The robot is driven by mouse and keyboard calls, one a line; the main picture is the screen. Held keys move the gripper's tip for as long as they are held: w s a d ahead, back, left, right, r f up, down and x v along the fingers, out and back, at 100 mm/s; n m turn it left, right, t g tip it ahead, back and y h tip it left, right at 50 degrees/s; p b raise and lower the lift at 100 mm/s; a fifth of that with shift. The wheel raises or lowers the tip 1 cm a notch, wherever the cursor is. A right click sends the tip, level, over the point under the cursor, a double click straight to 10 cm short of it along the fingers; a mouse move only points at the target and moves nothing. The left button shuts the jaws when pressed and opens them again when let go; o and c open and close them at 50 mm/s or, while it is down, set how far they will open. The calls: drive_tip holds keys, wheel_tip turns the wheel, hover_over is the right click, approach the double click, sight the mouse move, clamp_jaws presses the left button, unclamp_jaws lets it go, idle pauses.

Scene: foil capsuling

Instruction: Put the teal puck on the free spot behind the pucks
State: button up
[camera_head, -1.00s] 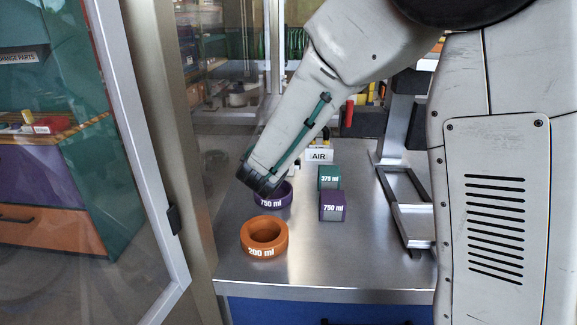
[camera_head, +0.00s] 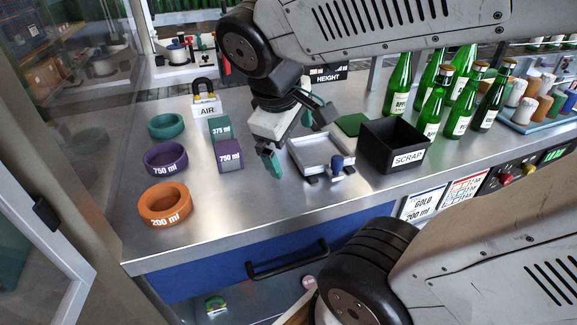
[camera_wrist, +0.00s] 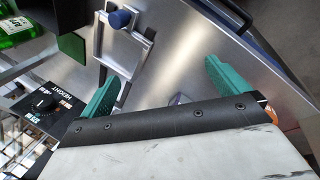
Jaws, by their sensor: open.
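The teal puck (camera_head: 166,125), a flat ring, lies on the steel bench top at the far end of a row of pucks. It is behind the purple 750 ml puck (camera_head: 165,159), with a small gap of bare steel between them. The orange 200 ml puck (camera_head: 165,203) is at the front of the row. My gripper (camera_head: 296,142) is to the right of the row, open, with nothing between its teal finger pads. In the wrist view my gripper (camera_wrist: 162,75) also shows spread and empty; no puck shows clearly there.
A teal 375 ml block (camera_head: 219,129) and a purple 750 ml block (camera_head: 230,155) stand between row and gripper. The AIR sign (camera_head: 207,110) is behind. A metal frame (camera_head: 322,153), black SCRAP bin (camera_head: 393,147) and green bottles (camera_head: 432,110) are right.

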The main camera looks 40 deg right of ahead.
drive_tip(key=s+a+m+y, duration=0.3)
drive_tip(key=s+a+y, duration=0.1)
drive_tip(key=s+a, duration=0.1)
drive_tip(key=shift+s+a+m, duration=0.25)
drive_tip(key=shift+m, duration=0.05)
